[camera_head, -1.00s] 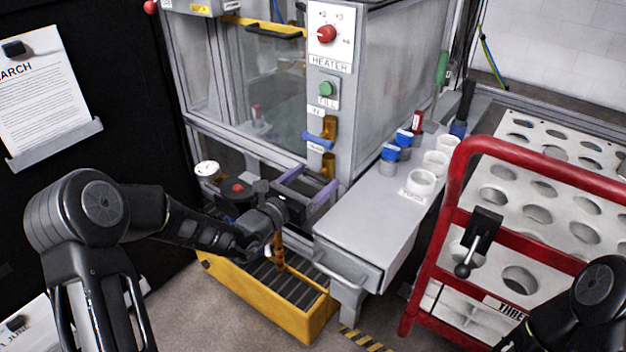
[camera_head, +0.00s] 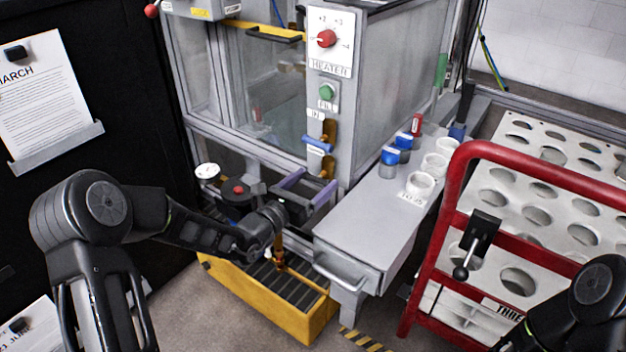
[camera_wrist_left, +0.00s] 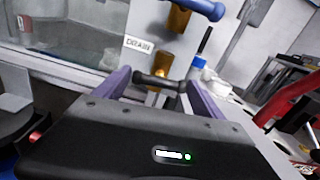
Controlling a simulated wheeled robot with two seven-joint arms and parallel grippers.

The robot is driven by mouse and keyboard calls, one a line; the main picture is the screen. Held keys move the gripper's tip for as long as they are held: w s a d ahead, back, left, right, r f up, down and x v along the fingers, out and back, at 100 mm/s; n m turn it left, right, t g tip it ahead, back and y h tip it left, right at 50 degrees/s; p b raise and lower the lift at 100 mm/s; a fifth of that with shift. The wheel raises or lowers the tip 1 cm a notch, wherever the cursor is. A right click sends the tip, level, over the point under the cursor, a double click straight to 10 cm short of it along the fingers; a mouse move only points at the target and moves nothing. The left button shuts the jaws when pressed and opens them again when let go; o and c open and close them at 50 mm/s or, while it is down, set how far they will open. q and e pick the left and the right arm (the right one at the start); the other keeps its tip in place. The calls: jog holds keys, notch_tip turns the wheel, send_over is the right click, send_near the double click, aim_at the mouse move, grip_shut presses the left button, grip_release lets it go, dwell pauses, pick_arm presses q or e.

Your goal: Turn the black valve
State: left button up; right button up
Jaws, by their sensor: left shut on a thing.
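The black valve (camera_wrist_left: 158,82) shows in the left wrist view as a short black bar handle in front of a brass fitting, under a label that seems to read "DRAIN". My left gripper (camera_wrist_left: 157,78) has its two purple fingers at the two ends of the bar, shut on it. In the head view my left gripper (camera_head: 318,180) reaches to the lower front of the tank, just below the brass fitting (camera_head: 327,165). The black handle is hard to make out there between the fingers. My right gripper is out of view; only part of that arm shows at lower right.
A blue valve (camera_head: 318,145) sits above, near the green button (camera_head: 326,91). A grey shelf (camera_head: 360,235) with cups and blue-capped jars stands right of the gripper. A yellow grated trough (camera_head: 270,310) lies below. A red-framed cart (camera_head: 420,270) stands at right.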

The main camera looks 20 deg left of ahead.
pick_arm(q)
jog(key=n+p, duration=0.2)
jog(key=p, duration=0.1)
jog(key=n+p, duration=0.3)
jog(key=shift+r+n, duration=0.2)
jog(key=shift+n, duration=0.1)
jog(key=shift+a+n+p, duration=0.1)
jog(key=shift+n+p, duration=0.9)
jog(key=shift+n, duration=0.1)
jog(key=shift+f+n+p, duration=0.2)
jog(key=shift+n+p, duration=0.3)
jog(key=shift+n, duration=0.2)
jog(key=o, duration=1.1)
jog(key=shift+p+v, duration=0.4)
jog(key=shift+v, duration=3.45)
